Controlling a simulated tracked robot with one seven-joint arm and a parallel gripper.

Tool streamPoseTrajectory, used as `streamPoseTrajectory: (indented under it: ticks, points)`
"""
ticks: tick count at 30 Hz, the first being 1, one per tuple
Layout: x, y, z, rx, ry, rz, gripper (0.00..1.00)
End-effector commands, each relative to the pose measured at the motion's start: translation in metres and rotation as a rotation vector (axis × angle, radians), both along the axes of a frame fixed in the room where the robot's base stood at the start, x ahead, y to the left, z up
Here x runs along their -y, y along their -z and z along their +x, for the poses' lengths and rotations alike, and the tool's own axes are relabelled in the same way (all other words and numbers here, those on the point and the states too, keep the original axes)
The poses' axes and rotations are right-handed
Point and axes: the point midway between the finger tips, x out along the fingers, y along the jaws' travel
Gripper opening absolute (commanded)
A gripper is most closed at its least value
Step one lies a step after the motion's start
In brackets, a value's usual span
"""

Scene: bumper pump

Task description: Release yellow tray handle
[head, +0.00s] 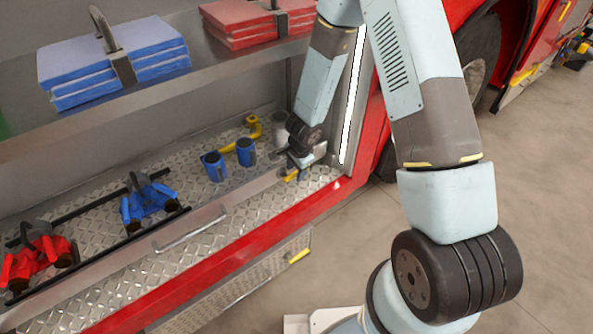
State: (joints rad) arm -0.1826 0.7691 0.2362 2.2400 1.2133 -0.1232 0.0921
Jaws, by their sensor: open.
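A small yellow handle (291,175) shows at the right end of the metal tray (240,187) on the truck's compartment floor. My gripper (296,164) is right above and beside this handle, at the tray's front lip. The fingers are small and dark here, and the handle is partly hidden behind them. The gripper is open; I cannot tell whether the fingers still touch the handle or stand around it.
Blue cylindrical fittings (215,166) and a yellow fitting (253,127) stand close to my gripper. Blue (148,202) and red (38,262) fittings sit further left. A shelf (150,95) with folded hoses is above.

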Motion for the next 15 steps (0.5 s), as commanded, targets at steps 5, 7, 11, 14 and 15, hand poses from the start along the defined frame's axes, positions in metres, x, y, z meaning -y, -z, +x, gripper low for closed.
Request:
streamPoseTrajectory:
  ticks: [5, 7, 11, 14, 15]
  points:
    - [-0.0008, 0.0058, 0.0011, 0.000, 0.001, 0.002, 0.47]
    - [-0.0011, 0.0064, 0.0013, 0.001, 0.001, 0.002, 0.47]
    - [-0.0014, 0.0065, 0.0013, 0.001, 0.001, 0.002, 0.47]
    - [-0.0013, 0.0065, 0.0013, 0.001, 0.001, 0.002, 0.47]
    - [-0.0013, 0.0065, 0.0013, 0.001, 0.001, 0.002, 0.46]
